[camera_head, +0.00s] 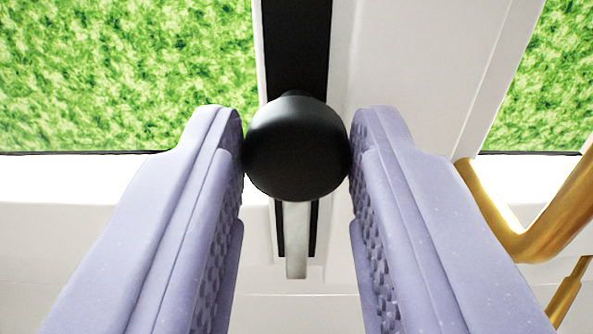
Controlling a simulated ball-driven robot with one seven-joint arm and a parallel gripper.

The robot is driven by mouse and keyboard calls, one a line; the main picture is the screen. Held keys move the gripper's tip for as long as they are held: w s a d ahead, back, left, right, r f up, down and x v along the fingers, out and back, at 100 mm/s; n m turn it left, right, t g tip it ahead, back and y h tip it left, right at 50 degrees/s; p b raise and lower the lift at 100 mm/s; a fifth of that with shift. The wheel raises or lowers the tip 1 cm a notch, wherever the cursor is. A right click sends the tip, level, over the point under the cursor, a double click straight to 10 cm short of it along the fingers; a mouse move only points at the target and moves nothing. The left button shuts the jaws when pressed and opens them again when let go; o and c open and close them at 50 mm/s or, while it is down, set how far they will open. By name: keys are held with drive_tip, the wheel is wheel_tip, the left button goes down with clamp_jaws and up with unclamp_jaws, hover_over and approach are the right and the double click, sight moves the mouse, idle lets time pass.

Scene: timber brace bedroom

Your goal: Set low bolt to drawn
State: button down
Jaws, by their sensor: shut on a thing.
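The low bolt's round black knob (297,147) is in the middle of the head camera view. A pale metal bolt rod (297,240) shows below it, in a black slotted strip (296,45) that runs up the white frame. My gripper (297,140) has its two lavender fingers on either side of the knob, touching it left and right. It is shut on the knob. The knob hides the part of the rod and strip behind it.
A brass-coloured curved handle (530,235) is close to the right finger. Green leafy panes (120,75) lie to the left and at the upper right (540,90). A white frame (420,70) stands right of the strip.

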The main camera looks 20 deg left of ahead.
drive_tip(key=shift+w+r, duration=0.1)
drive_tip(key=shift+r, duration=0.2)
drive_tip(key=c, duration=0.9)
unclamp_jaws()
drive_tip(key=shift+c, duration=0.2)
drive_tip(key=shift+o, duration=0.8)
drive_tip(key=v, duration=0.8)
drive_tip(key=shift+p, duration=0.4)
drive_tip(key=shift+f, duration=0.1)
